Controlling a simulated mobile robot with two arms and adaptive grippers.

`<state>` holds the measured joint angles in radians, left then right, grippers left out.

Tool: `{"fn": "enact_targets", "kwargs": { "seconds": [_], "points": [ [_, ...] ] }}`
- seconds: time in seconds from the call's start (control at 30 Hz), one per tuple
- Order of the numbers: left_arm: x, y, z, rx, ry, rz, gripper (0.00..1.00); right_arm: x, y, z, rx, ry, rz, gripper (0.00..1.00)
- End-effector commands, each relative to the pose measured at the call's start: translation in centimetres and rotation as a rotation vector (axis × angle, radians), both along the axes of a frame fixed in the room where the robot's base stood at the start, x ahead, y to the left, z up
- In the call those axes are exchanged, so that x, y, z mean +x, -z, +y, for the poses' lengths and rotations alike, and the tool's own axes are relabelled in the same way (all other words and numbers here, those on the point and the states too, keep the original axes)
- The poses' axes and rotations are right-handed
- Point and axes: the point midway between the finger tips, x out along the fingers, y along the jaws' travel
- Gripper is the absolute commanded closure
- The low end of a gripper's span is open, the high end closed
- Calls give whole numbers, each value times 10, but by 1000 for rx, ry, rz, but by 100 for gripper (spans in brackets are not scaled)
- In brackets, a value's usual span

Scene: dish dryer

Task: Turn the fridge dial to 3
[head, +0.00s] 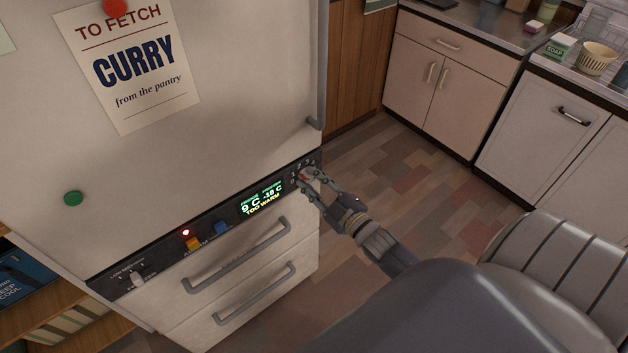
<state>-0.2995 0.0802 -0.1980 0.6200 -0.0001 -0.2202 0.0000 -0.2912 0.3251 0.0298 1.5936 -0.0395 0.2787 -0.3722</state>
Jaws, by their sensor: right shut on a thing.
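The white fridge (225,95) stands at the left of the head view. A dark control strip (160,259) crosses it above two drawers. The fridge dial (304,177) is at the strip's right end, with small numbers around it. My right gripper (305,178) is shut on the dial and covers most of it, so I cannot tell its setting. A lit display (262,199) left of the dial reads 9 C, -18 C and TOO WARM. My left gripper is not in view.
A red lamp (186,232), an orange button (194,244) and a blue button (221,228) sit on the strip. Drawer handles (238,257) jut out below. Counters with cabinets (450,75) line the back right; the floor between is clear.

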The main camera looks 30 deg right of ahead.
Motion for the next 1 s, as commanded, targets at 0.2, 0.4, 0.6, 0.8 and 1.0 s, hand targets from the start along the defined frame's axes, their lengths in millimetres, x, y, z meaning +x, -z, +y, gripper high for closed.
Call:
{"fn": "enact_targets", "kwargs": {
  "seconds": [0.2,0.4,0.6,0.8,1.0],
  "points": [
    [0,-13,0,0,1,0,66,0,-1,0,183,0,17,98],
    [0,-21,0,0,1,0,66,0,-1,0,374,0,33,98],
    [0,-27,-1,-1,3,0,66,0,0,0,564,1,47,98],
    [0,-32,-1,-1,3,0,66,0,0,0,752,1,62,98],
    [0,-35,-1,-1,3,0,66,0,1,1,932,1,76,98]
  ]
}}
